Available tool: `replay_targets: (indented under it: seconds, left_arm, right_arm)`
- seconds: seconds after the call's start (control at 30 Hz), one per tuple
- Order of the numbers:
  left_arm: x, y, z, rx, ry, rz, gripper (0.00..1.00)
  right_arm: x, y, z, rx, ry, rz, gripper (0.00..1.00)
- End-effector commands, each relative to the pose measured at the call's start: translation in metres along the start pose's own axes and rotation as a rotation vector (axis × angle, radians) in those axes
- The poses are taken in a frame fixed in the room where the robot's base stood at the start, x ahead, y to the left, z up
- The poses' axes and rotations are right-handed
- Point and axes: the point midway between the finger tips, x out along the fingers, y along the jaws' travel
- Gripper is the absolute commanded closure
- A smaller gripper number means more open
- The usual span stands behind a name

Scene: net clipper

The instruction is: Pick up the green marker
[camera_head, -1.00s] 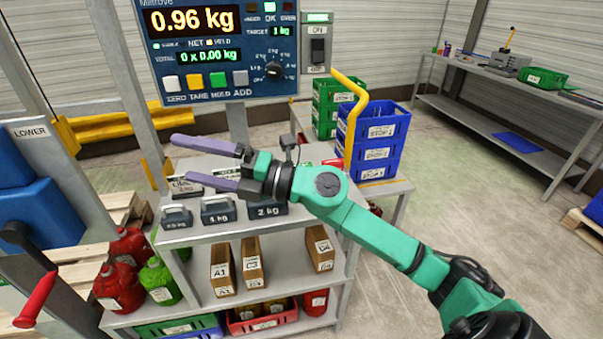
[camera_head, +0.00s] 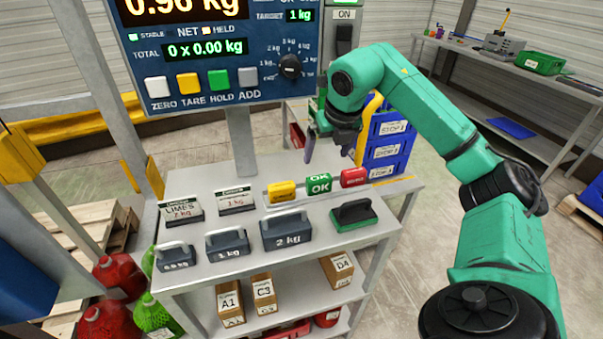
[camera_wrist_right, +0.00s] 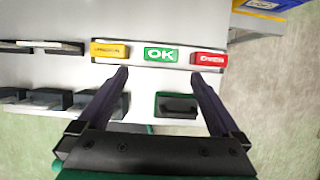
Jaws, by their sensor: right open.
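The green marker (camera_head: 319,186) is a small block lettered OK. It sits in a pale tray on the top shelf, between a yellow block (camera_head: 282,191) and a red block (camera_head: 354,177). My right gripper (camera_head: 334,157) is open and empty, pointing down above and behind the green marker in the head view. In the right wrist view the green marker (camera_wrist_right: 161,55) lies just beyond the gap between the two open fingers (camera_wrist_right: 159,73), apart from both. My left gripper is not in view.
Grey weights (camera_head: 287,231) and a black-handled green block (camera_head: 354,214) stand in front of the tray. The scale display (camera_head: 215,50) rises behind on a post. Blue crates (camera_head: 391,150) stand at the back right.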

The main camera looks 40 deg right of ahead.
Motion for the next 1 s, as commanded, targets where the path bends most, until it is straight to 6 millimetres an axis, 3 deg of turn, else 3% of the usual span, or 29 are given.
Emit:
replay_targets:
  seconds: [0.1,0.3,0.4,0.7,0.97,1.0]
  left_arm:
    - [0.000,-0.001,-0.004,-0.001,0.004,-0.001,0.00]
    - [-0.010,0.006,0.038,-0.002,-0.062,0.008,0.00]
    - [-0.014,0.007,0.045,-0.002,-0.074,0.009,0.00]
    - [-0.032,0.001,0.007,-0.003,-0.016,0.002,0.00]
    - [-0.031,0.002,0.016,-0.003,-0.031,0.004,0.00]
    - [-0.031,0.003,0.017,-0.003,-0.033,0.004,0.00]
  right_arm:
    - [0.020,-0.001,-0.001,0.000,0.006,-0.004,0.00]
    - [0.070,0.000,-0.001,-0.001,0.006,-0.001,0.00]
    - [0.086,0.001,-0.001,-0.001,0.003,0.001,0.00]
    - [0.134,0.004,-0.004,0.000,0.002,0.003,0.00]
    - [0.144,0.004,-0.005,-0.002,0.000,0.001,0.00]
    - [0.144,0.004,-0.005,-0.002,0.000,0.002,0.15]
